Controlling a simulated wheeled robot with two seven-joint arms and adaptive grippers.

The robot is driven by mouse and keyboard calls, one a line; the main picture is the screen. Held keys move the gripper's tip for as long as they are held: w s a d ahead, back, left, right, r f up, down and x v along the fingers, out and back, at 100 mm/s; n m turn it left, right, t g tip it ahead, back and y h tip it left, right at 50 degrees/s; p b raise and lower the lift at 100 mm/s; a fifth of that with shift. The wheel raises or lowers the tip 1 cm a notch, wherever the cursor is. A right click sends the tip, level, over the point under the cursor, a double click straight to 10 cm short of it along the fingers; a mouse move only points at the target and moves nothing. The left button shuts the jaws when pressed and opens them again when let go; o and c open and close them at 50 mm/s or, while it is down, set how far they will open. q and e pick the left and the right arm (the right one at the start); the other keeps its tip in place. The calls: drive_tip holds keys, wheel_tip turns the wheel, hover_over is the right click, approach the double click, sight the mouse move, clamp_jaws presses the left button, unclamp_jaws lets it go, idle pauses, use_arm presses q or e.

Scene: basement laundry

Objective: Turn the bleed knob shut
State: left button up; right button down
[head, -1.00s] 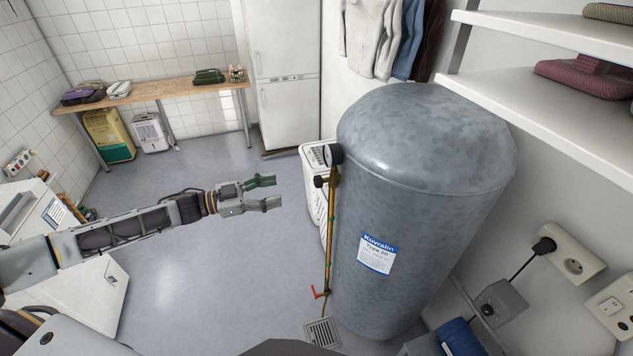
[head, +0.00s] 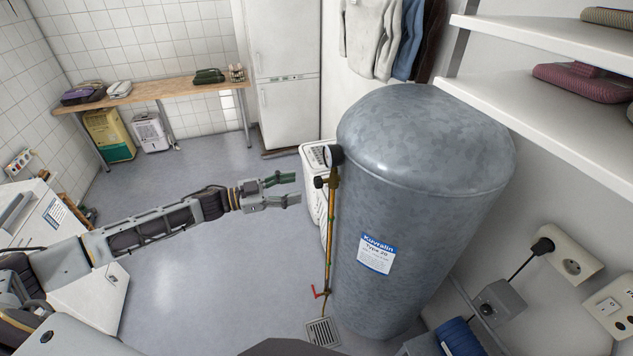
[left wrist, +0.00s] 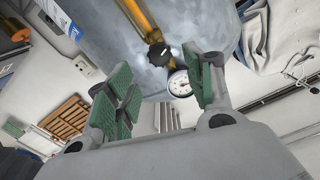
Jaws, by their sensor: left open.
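The bleed knob, a small black knob (head: 319,182), sits on the brass pipe (head: 329,235) at the left side of the grey tank (head: 420,200). A round gauge (head: 334,155) is just above it. My left gripper (head: 287,189) is open and empty, a short way left of the knob and apart from it. In the left wrist view the black knob (left wrist: 159,54) and the white-faced gauge (left wrist: 180,83) show beyond and between the green finger pads of my left gripper (left wrist: 165,92). My right gripper is not in view.
A red lever (head: 318,292) is low on the pipe, above a floor drain (head: 322,332). A white basket (head: 316,170) stands behind the pipe. White shelves (head: 545,75) and wall sockets (head: 570,265) are on the right.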

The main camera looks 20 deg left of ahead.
sight(314, 183)
use_arm(q)
drive_tip(key=shift+p+x, duration=0.8)
drive_tip(key=shift+x, duration=3.15)
drive_tip(key=shift+c, duration=0.3)
drive_tip(key=c, duration=1)
